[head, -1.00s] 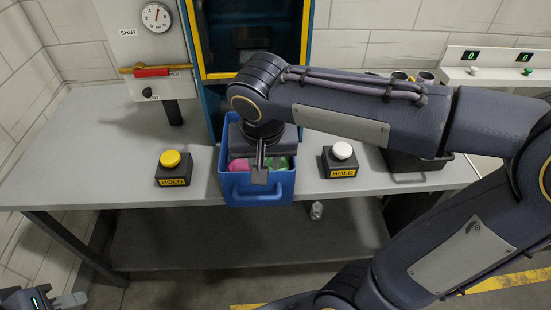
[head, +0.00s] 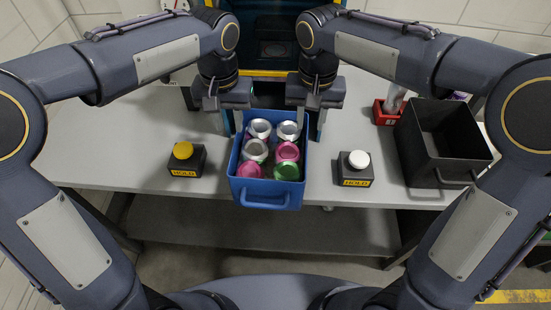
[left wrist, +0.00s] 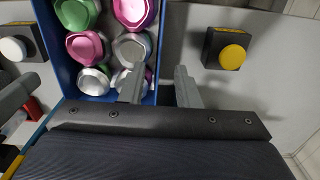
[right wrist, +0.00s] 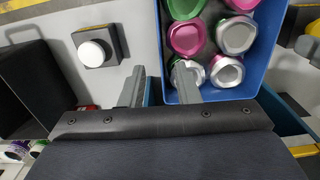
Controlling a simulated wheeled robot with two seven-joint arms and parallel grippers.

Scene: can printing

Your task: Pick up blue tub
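The blue tub (head: 265,193) stands upright on the grey table, holding several silver, pink and green cans (head: 260,150). My left gripper (head: 230,121) is at the tub's far left side. In the left wrist view its fingers (left wrist: 160,88) are apart, one over the inside and one outside the left wall. My right gripper (head: 311,121) is at the far right side. In the right wrist view its fingers (right wrist: 160,88) are apart on either side of the right wall. How deep the fingers reach is unclear.
A yellow hold button (head: 184,151) stands left of the tub and a white hold button (head: 357,160) right of it. A black bin (head: 442,145) and a red holder (head: 384,114) are farther right. The machine (head: 273,47) rises behind the tub.

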